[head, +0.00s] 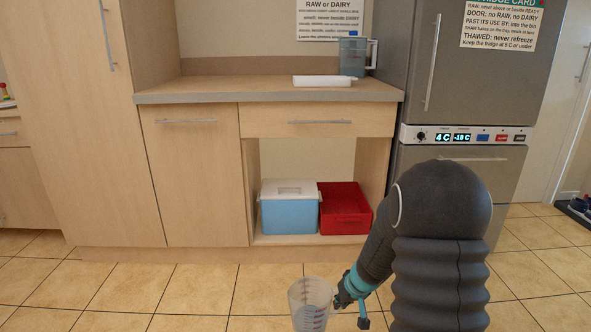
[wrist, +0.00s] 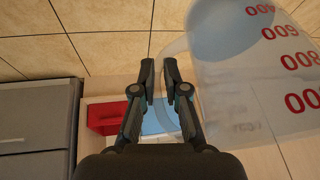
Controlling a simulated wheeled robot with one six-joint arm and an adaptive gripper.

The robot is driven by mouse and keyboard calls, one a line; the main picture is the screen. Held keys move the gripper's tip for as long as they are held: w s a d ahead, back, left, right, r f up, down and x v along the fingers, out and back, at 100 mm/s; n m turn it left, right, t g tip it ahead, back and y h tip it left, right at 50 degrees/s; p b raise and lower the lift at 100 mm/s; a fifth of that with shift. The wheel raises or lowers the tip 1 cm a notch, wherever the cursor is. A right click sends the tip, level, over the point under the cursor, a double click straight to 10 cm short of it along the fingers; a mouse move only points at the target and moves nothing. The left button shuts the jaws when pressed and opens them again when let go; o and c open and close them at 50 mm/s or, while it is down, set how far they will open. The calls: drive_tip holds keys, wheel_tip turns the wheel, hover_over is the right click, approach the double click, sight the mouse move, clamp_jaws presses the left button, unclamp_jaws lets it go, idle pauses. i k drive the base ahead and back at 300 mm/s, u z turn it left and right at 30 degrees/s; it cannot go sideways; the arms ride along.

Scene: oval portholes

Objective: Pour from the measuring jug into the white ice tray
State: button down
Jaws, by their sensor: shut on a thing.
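The measuring jug (head: 309,305) is clear with red markings, low at the bottom of the head view in front of the counter. It fills the right of the wrist view (wrist: 265,85), with red numbers and a bluish patch inside, perhaps liquid. My gripper (head: 348,290) is at the jug's right side in the head view. In the wrist view, my gripper (wrist: 159,75) is shut on the jug's handle, with the fingers either side of it. The white ice tray (head: 322,81) lies flat on the countertop; its inside is too small to make out.
A blue-grey pitcher (head: 353,57) stands behind the tray, beside the grey fridge (head: 462,60). The countertop (head: 220,88) is bare left of the tray. Below, a blue box with a white lid (head: 289,212) and a red bin (head: 345,222) sit on a shelf.

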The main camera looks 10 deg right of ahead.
sight(316, 81)
drive_tip(key=u, duration=0.65)
drive_tip(key=i, duration=1.35)
drive_tip(key=z, duration=0.35)
